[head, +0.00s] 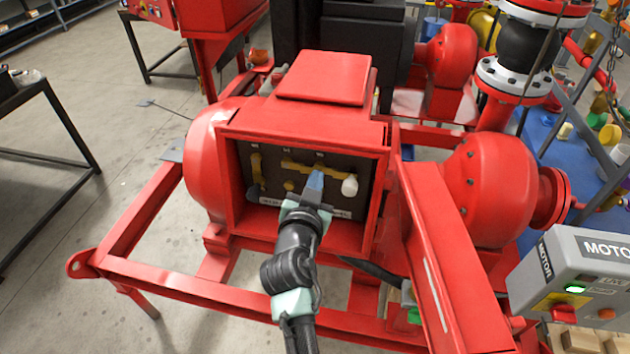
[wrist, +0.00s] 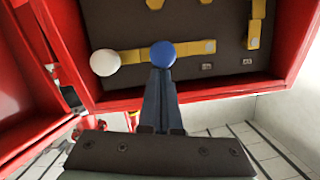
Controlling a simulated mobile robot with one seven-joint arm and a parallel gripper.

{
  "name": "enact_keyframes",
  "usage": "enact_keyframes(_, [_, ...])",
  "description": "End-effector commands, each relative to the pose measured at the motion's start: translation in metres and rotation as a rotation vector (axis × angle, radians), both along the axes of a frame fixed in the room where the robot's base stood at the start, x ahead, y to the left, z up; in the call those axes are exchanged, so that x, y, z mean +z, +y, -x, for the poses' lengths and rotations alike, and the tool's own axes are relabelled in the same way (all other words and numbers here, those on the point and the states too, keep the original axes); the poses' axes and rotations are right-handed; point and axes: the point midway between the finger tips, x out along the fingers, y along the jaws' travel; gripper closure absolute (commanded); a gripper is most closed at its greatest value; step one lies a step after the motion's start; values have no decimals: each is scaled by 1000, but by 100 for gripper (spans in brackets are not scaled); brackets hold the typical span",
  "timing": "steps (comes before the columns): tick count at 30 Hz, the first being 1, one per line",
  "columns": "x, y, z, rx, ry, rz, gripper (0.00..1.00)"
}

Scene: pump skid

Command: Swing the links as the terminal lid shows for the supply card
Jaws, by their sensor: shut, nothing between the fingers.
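The open red terminal box (head: 228,190) holds a dark board with yellow links. One link (head: 256,165) stands upright at the left, with a dark knob (head: 253,192) at its lower end. Yellow links (head: 295,165) lie in a nearly level row across the upper middle and right. The white knob (head: 350,186) is at the right. In the wrist view, the white knob (wrist: 105,62) and blue knob (wrist: 163,54) sit along this row. My gripper (wrist: 161,72) is shut and empty, its tips at the blue knob; contact is unclear. My gripper (head: 316,178) covers part of the board in the head view.
A long red panel (head: 450,255) stands at the box's right; no readable link diagram shows on it. A grey motor control box (head: 575,275) with a green light is at the lower right. Red skid rails (head: 160,215) run around the box. Open floor lies left.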

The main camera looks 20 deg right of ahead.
Motion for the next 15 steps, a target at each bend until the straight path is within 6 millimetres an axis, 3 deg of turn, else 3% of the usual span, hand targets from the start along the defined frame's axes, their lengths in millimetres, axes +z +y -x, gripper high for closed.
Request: enact_keyframes(15, [-9, -2, 1, 0, -47, -70, 100])
